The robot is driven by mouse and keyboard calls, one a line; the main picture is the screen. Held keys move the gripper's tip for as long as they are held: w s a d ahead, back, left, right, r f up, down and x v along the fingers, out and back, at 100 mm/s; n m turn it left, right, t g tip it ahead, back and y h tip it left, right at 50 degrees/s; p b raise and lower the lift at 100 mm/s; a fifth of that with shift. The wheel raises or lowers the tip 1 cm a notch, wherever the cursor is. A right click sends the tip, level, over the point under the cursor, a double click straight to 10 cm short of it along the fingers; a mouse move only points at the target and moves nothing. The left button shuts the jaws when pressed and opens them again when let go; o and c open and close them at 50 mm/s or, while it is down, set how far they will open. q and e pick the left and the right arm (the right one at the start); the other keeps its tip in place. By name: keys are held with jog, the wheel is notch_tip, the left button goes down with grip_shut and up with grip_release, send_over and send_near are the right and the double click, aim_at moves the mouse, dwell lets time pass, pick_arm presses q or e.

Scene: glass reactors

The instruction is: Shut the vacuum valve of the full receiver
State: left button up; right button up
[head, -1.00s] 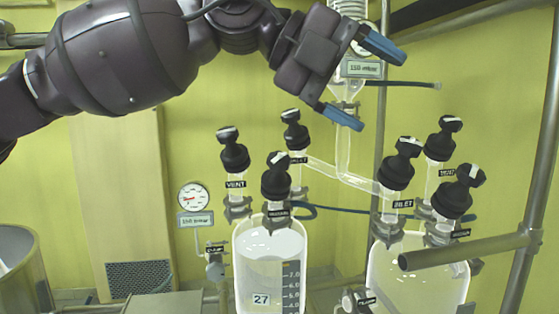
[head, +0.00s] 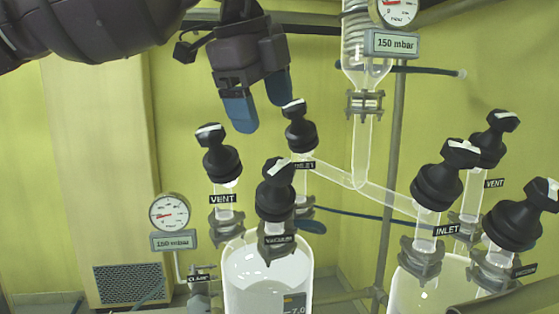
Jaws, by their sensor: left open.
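The left glass receiver (head: 236,262) holds pale liquid up to near its shoulder. Its black vacuum valve knob (head: 275,190), with a white stripe on top, stands at the front above the "VACUUM" label (head: 277,240). Its vent valve knob (head: 221,160) is to the left and its inlet valve knob (head: 300,132) is behind to the right. My left gripper (head: 260,105), with blue fingers, is open and empty, pointing down. It appears above the vacuum knob, between the vent and inlet knobs in the picture, apart from the vacuum knob. My right gripper is not in view.
The right receiver (head: 405,292) has its own inlet (head: 437,187), vent (head: 488,145) and vacuum (head: 515,222) knobs; its level is unclear. A glass pipe (head: 375,195) links the inlets. Gauges show at left (head: 170,213) and top (head: 397,8). A metal rail crosses the lower right.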

aim_at(279, 166)
pick_arm(q)
jog(key=p+x, duration=0.1)
jog(key=x, duration=0.9)
jog(key=shift+d+f+p, duration=0.1)
jog(key=shift+f+p, duration=0.2)
jog(key=shift+f, duration=0.05)
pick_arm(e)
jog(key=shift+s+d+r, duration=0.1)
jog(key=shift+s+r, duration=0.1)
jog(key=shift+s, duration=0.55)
pick_arm(q)
jog(key=shift+c, duration=0.4)
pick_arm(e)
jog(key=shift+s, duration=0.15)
pick_arm(q)
jog(key=c, duration=0.8)
jog(key=shift+c, duration=0.2)
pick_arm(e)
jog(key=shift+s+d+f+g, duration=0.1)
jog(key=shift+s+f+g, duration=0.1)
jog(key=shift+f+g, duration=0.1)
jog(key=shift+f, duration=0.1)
